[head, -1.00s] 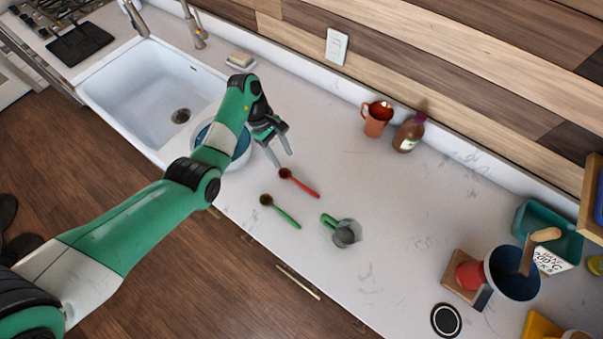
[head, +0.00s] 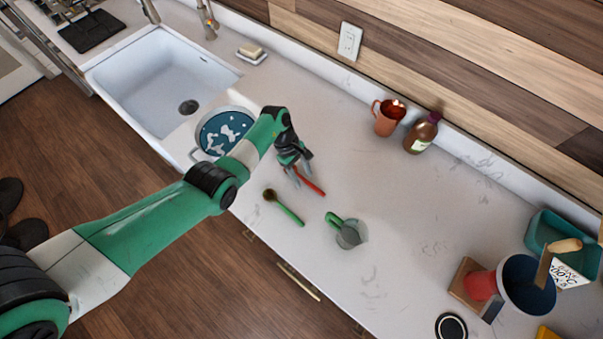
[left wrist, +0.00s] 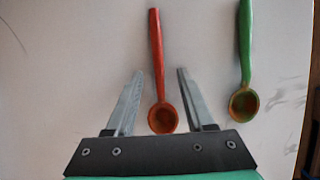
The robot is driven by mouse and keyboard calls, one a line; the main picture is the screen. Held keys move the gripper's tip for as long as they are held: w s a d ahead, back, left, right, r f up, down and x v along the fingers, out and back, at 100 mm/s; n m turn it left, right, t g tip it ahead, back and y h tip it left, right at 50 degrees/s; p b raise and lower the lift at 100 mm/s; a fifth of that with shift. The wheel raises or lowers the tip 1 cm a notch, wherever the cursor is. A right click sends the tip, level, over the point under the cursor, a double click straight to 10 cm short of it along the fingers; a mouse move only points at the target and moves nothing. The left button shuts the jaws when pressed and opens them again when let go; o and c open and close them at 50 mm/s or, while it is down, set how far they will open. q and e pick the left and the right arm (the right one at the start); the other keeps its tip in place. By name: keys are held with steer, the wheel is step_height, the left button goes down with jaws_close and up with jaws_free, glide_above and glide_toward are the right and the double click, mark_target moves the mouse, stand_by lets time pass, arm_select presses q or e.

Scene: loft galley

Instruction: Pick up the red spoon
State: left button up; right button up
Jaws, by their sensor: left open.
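The red spoon (left wrist: 157,62) lies on the white counter, its bowl between the open fingers of my left gripper (left wrist: 156,100) in the left wrist view. Neither finger appears to touch it; the height of the fingers above the counter is hard to tell. In the head view my left gripper (head: 302,178) is over the red spoon (head: 309,183) and hides its bowl; only the handle shows. A green spoon (head: 289,213) lies beside it, also seen in the left wrist view (left wrist: 245,60). My right gripper is not in view.
A grey cup with a green handle (head: 348,233) stands right of the spoons. A blue-patterned pot (head: 223,131) is near the sink (head: 160,85). A copper mug (head: 388,117) and a brown bottle (head: 422,133) stand by the wall. The middle counter is clear.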

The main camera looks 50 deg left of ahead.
arm_select(q)
steer(key=shift+f, duration=0.1)
steer(key=shift+c, duration=0.3)
jaws_close()
